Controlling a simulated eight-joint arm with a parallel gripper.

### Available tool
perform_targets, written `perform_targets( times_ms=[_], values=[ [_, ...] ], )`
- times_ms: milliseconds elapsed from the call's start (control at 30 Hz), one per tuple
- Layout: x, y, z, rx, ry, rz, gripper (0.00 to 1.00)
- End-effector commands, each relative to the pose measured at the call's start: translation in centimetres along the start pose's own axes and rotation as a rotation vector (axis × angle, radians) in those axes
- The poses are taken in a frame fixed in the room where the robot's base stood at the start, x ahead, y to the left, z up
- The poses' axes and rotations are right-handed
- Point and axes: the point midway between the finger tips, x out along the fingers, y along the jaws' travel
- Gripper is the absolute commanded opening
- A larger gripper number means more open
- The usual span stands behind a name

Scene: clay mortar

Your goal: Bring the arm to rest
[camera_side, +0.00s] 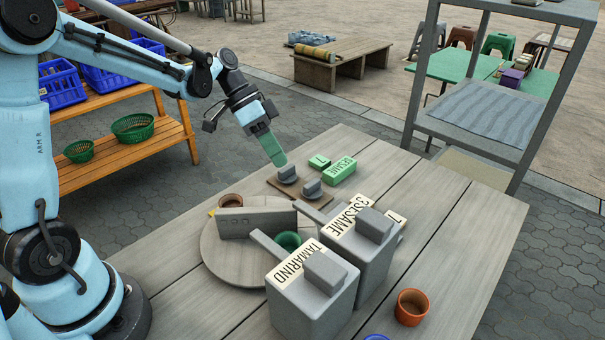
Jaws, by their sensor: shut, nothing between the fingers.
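My gripper (274,152) has flat green fingers that are shut with nothing between them. It hangs tilted in the air over the far left part of the plank table (440,222). Its tips are just above and left of small grey knobbed pieces (287,173) on a brown board (300,192). From this angle I cannot tell how high the tips are above them. My light blue arm reaches in from the left.
Two grey labelled boxes, TAMARIND (313,295) and SESAME (361,250), stand in front beside a round board (222,258). An orange cup (411,306) stands at the right. A grey shelf (480,105) rises behind.

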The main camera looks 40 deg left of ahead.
Motion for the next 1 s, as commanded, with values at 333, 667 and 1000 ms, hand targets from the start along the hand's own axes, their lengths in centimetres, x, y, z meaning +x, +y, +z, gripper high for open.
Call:
perform_targets(
  times_ms=[333, 667, 1000],
  values=[
    [-3.6, -0.2, -0.4, -0.002, -0.001, -0.003, 0.0],
    [-3.6, 3.4, 0.9, -0.159, -0.028, -0.214, 0.0],
    [-3.5, 6.9, 4.5, -0.33, 0.077, -0.541, 0.0]
  ],
)
